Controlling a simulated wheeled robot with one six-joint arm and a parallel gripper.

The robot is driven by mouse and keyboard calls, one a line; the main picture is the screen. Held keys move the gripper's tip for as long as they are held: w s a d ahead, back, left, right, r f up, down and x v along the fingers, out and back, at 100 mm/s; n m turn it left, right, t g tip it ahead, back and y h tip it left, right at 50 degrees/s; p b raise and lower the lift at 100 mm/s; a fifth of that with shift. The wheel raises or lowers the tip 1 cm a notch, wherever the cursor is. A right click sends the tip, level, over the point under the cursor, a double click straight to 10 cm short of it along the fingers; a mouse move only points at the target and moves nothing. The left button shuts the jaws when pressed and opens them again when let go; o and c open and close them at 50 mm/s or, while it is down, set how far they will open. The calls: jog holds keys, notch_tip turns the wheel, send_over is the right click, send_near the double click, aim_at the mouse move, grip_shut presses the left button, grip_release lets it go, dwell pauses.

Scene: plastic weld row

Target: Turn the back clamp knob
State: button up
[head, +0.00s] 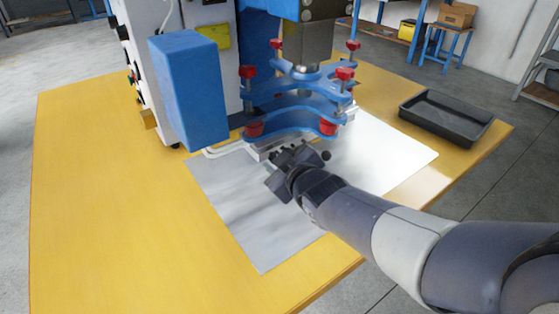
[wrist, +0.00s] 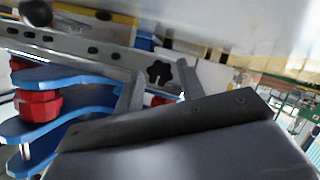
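In the wrist view a black star-shaped clamp knob (wrist: 159,72) sits on the side of a grey metal rail (wrist: 75,40). It appears between the two grey fingers of my gripper (wrist: 160,76). The fingers are apart, and I see nothing held. I cannot tell whether the fingertips reach around the knob or stop short of it. In the head view my gripper (head: 285,158) is at the front of the clamp fixture, below the blue plates (head: 290,118). There the gripper hides the star knob. I cannot tell from these views whether this knob is the back one.
A black ball (head: 325,155) is close to the right of my gripper; a dark ball also shows in the wrist view (wrist: 36,11). Red knobs (head: 254,129) stand around the blue plates. A blue box (head: 188,90) is left. A black tray (head: 446,117) sits right on the yellow table (head: 100,200).

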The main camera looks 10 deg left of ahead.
jog(key=shift+o, duration=1.1)
jog(key=p+v, duration=0.4)
jog(key=v, duration=0.7)
jog(key=shift+w+a, duration=0.1)
jog(key=shift+w, duration=0.05)
jog(key=b+x, duration=0.3)
jog(key=x, duration=0.6)
jog(key=shift+f+b, duration=0.1)
jog(key=shift+b, duration=0.3)
jog(key=shift+x, duration=0.85)
